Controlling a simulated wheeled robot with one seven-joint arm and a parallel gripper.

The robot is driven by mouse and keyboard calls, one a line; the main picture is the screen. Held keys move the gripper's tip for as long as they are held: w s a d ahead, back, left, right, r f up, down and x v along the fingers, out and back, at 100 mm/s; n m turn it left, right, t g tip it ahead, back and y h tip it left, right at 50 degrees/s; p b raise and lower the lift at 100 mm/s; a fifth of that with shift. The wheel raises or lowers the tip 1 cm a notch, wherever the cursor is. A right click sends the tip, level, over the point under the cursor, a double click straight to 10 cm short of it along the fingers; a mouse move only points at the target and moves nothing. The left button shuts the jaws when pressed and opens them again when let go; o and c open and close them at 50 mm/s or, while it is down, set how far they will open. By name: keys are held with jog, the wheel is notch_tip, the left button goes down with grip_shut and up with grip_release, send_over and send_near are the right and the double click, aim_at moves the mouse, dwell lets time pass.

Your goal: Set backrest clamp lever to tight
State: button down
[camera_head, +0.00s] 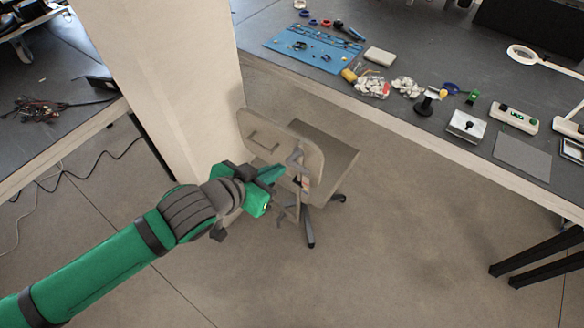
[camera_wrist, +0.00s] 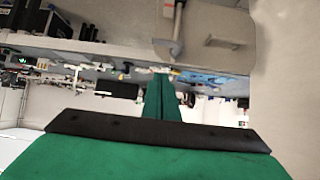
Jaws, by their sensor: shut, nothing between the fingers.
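A swivel chair stands on the floor with its beige backrest (camera_head: 308,148) toward me and its seat (camera_head: 330,147) behind. A grey bracket (camera_head: 296,162) runs down the back of the backrest, with a small pinkish patch low on it. I cannot make out the clamp lever or its setting. My gripper (camera_head: 276,173) is shut and empty, just left of the bracket; contact cannot be told.
A white pillar (camera_head: 165,75) stands left of the chair. A long workbench (camera_head: 400,60) with a blue mat (camera_head: 313,47), tools and small parts runs along the back and right. Another bench (camera_head: 60,100) is at the left. Open floor (camera_head: 400,240) lies to the chair's right.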

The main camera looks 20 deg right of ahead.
send_over(296, 168)
jog(key=s+a, duration=0.2)
jog(key=s, duration=0.1)
notch_tip(296, 168, down, 5)
jog(key=f, duration=0.1)
jog(key=d+f, duration=0.1)
jog(key=f, duration=0.1)
jog(key=shift+w+d+f, duration=0.1)
jog(key=shift+w+f, duration=0.05)
jog(key=shift+w, duration=0.05)
jog(key=shift+w+f, duration=0.1)
jog(key=shift+f, duration=0.45)
jog(key=shift+d, duration=0.1)
